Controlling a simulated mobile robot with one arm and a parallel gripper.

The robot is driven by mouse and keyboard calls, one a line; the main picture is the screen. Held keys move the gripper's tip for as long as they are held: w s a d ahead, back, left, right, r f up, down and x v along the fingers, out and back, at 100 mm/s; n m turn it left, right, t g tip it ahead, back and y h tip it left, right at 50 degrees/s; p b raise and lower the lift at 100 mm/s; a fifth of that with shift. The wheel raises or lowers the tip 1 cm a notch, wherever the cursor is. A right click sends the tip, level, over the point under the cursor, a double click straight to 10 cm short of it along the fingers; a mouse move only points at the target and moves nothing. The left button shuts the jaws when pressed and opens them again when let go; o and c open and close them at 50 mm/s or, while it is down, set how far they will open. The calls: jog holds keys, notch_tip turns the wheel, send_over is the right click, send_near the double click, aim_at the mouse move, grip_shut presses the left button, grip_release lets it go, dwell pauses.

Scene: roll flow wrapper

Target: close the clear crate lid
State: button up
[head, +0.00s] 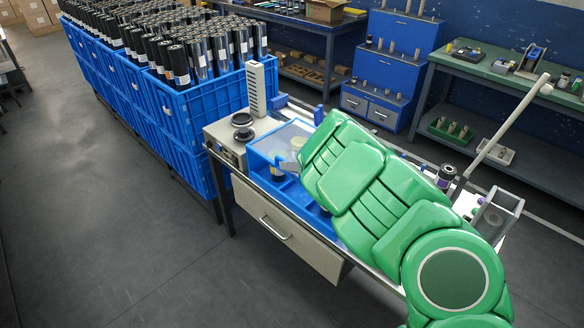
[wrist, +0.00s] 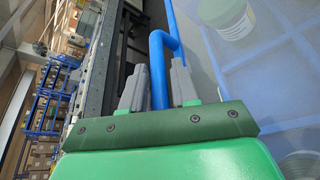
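The blue crate (head: 256,168) stands on the workbench, partly covered by my green arm in the head view. Its clear lid (head: 287,138) shows as a see-through panel with a blue edge at the crate's upper part; its exact angle is hard to tell. The lid (wrist: 285,75) fills the right of the wrist view, with a jar seen through it. My gripper (wrist: 160,75) has its two grey fingers close on both sides of a blue bar-like handle (wrist: 158,52), with hardly any gap.
A grey device with a black round top (head: 242,126) stands left of the crate on the bench. Blue bins of rolls (head: 185,110) are at the left. The floor (head: 110,230) in front is clear.

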jog(key=v, duration=0.8)
jog(key=shift+w, duration=0.1)
